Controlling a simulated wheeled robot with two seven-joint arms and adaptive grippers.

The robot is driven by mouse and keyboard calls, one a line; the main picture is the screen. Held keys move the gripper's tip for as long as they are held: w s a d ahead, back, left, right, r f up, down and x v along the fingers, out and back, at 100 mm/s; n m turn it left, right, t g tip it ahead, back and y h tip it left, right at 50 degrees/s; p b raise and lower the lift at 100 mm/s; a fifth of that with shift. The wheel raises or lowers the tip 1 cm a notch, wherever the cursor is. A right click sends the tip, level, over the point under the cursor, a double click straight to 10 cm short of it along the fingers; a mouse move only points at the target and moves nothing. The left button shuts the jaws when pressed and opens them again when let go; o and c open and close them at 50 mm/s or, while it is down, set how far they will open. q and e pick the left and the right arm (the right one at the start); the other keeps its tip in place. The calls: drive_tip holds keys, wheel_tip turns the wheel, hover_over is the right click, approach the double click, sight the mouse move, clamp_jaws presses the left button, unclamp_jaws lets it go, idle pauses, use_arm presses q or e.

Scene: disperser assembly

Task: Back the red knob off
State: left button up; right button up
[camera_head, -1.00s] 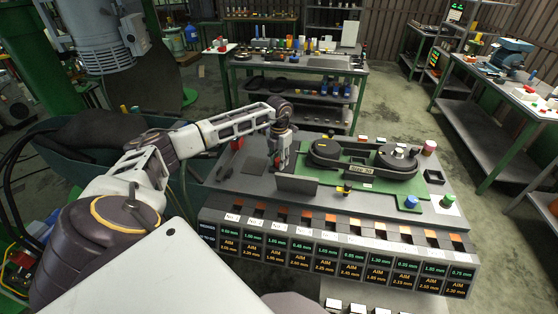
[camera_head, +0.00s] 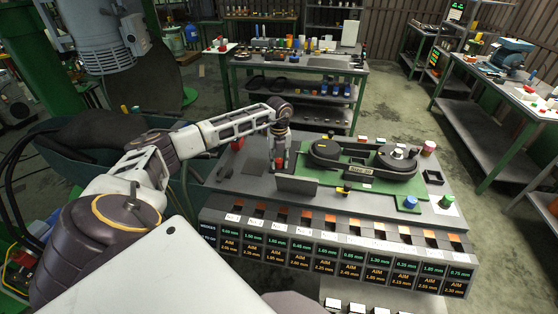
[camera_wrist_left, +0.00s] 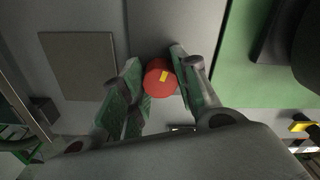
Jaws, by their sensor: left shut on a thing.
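The red knob (camera_wrist_left: 157,84) is a round red cap with a yellow mark on top in the left wrist view. It sits between the green-padded fingers of my left gripper (camera_wrist_left: 158,76), which is shut on it. In the head view my left gripper (camera_head: 279,164) points down at the left part of the bench fixture, and a bit of the red knob (camera_head: 279,162) shows between the fingers. The knob's lower part and base are hidden. My right gripper is not in view.
A grey upright plate (camera_head: 297,186) stands just in front of the gripper. The green disperser plate (camera_head: 330,179) with two dark round parts lies to the right. A blue knob (camera_head: 410,202) is at its front right. A row of labelled bins (camera_head: 330,246) runs along the front.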

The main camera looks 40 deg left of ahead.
sight(279, 160)
use_arm(q)
drive_tip(key=shift+r+n, duration=0.1)
drive_tip(key=shift+n, duration=0.5)
drive_tip(key=o, duration=1)
wheel_tip(279, 160, up, 12)
idle(0.5)
idle(0.6)
